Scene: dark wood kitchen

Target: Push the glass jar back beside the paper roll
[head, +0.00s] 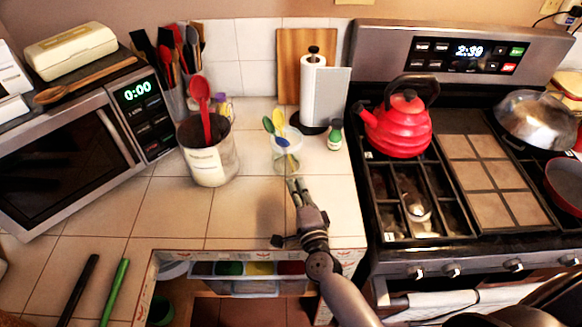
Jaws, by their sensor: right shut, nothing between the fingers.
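The glass jar (286,161) is clear and stands upright on the tiled counter, with green, yellow and blue-handled utensils in it. The paper roll (312,88) stands upright on a dark holder behind the jar and a little to its right, with a gap between them. My right gripper (297,184) is shut and empty, just in front of the jar, its fingertips pointing at the jar's lower front. I cannot tell whether they touch it. My left gripper is not in view.
A small green bottle (334,136) stands right of the jar. A utensil crock (208,159) with a red spoon stands to the left. The stove with a red kettle (401,128) is at right. An open drawer (232,270) lies below the counter's front edge.

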